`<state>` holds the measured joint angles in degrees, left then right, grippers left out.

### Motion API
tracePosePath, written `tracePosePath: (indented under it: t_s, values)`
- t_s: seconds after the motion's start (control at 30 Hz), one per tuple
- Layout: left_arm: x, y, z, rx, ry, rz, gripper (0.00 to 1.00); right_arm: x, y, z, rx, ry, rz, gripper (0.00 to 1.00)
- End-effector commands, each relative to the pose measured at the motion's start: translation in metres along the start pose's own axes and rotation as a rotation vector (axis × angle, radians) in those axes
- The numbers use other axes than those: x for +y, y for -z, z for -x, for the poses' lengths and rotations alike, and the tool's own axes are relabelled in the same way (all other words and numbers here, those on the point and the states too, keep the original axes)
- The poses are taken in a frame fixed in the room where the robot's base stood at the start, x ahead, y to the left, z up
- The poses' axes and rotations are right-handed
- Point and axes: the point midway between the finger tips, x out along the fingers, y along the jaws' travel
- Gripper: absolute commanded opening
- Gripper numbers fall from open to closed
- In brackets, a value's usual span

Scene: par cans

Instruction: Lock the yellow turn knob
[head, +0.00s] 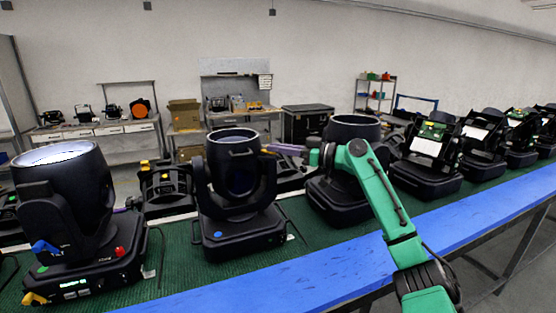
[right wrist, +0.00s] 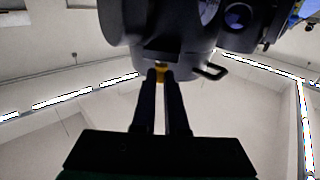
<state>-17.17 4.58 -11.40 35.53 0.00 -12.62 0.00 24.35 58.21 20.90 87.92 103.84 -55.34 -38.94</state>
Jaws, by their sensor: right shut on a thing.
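The yellow turn knob (head: 267,152) is on the upper right side of the middle black moving-head light (head: 236,225), at the top of its yoke arm. My right gripper (head: 277,150) reaches it from the right, with the fingers pointing left. In the right wrist view the two dark fingers of my right gripper (right wrist: 161,74) are shut on the yellow knob (right wrist: 160,70), under the dark light body (right wrist: 165,30). The fingers hide most of the knob, so its turn angle cannot be told. My left gripper is not in view.
Another moving-head light (head: 68,180) stands at the left, with a blue lever and a yellow lever. Another light (head: 352,130) stands close behind my right arm. The lights stand on a green bench mat (head: 190,275). A blue rail (head: 330,270) runs along the front edge.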

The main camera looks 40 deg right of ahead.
Motion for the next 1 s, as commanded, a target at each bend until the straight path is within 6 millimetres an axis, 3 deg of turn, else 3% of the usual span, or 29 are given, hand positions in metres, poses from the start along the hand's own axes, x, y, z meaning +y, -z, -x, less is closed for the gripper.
tracePosePath:
  t_s: [0.4,0.87,0.9,0.93,1.0]
  values:
    - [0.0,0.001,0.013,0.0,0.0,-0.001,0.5,0.002,0.0,-0.002,-0.004,0.176,-0.003,0.0]
    - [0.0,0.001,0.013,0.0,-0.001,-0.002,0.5,0.002,-0.004,-0.002,-0.01,0.194,-0.005,0.0]
    - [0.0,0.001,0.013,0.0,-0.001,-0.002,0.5,0.002,-0.004,-0.002,-0.01,0.194,-0.005,0.15]
    - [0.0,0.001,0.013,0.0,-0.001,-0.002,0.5,0.002,-0.004,-0.002,-0.01,0.194,-0.006,0.24]
    - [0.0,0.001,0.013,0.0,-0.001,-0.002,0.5,0.002,-0.004,-0.002,-0.009,0.194,-0.006,0.24]
